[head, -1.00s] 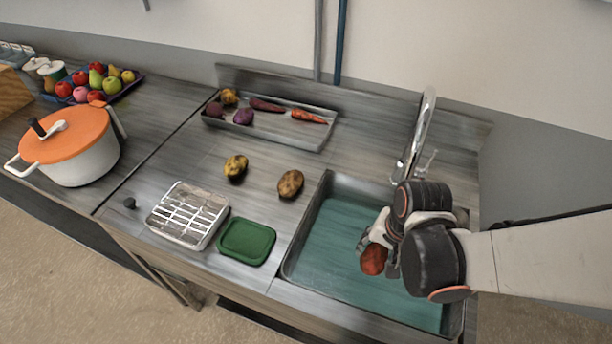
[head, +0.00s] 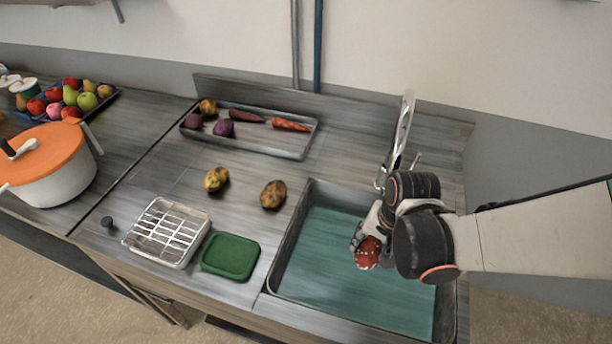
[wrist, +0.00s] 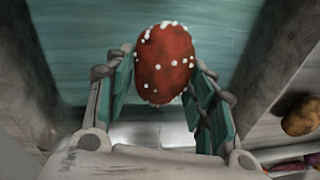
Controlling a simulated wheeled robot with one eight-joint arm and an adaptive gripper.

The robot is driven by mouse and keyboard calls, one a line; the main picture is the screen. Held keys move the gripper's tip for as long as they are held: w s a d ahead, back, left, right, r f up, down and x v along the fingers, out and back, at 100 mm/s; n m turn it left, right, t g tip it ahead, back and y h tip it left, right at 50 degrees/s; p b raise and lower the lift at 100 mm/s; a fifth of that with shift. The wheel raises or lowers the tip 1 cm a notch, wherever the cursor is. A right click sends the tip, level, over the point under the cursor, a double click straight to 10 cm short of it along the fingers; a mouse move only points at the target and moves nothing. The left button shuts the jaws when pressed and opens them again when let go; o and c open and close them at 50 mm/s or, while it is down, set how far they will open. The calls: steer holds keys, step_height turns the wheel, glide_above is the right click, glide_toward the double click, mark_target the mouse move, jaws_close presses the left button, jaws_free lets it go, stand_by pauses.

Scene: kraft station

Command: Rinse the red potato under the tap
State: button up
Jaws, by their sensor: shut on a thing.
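The red potato (head: 367,253) is held over the sink basin (head: 315,272), which has a teal floor. In the wrist view the red potato (wrist: 166,64) sits between the two fingers, with several white droplets on its skin. My gripper (wrist: 160,90) is shut on it. In the head view my gripper (head: 364,236) is partly hidden behind my wrist. The metal tap (head: 400,140) rises at the back of the sink, its lower part near my arm. I cannot make out a stream of water.
A yellow potato (head: 216,179) and a brown potato (head: 273,194) lie on the counter. A metal tray (head: 290,147) holds vegetables at the back. A wire rack (head: 168,233) and green board (head: 230,255) lie left of the sink. An orange-lidded pot (head: 60,180) stands farther left.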

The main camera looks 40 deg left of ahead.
steer(key=shift+d, duration=0.15)
steer(key=shift+d, duration=0.4)
steer(key=shift+a, duration=0.1)
